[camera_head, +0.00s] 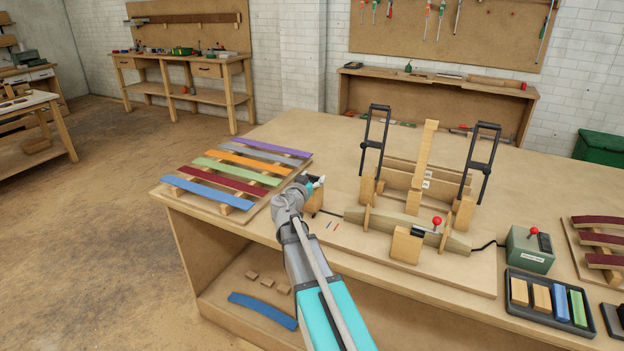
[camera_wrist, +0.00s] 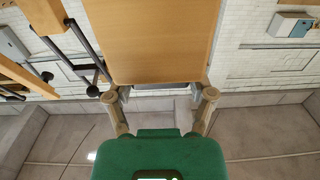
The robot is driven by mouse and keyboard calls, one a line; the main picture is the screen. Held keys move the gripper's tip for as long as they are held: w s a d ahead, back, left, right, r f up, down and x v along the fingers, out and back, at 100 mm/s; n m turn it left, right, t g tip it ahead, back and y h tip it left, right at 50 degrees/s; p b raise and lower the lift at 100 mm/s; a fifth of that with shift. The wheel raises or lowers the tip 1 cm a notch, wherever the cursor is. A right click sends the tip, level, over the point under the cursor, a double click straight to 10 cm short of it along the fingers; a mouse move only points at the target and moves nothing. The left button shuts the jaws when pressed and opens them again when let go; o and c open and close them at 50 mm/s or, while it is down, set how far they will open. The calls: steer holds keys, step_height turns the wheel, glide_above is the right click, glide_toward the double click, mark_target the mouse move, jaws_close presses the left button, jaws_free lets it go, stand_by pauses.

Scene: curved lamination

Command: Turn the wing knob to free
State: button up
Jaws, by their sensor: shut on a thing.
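My gripper (camera_wrist: 161,92) is at a small wooden block (camera_head: 314,201) on the bench, left of the bending jig, in the head view. In the wrist view the wooden face of a block (camera_wrist: 165,40) fills the top middle, right in front of the fingertips. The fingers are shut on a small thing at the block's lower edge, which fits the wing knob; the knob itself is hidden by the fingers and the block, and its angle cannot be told.
The jig (camera_head: 398,182) with two black lever frames stands to the right. A rack of coloured strips (camera_head: 236,169) lies to the left. A green control box (camera_head: 530,250) and a tray of blocks (camera_head: 548,318) are at the right. Bare bench lies behind the gripper.

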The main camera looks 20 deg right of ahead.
steer(key=o, duration=1.1)
steer(key=v, duration=1.2)
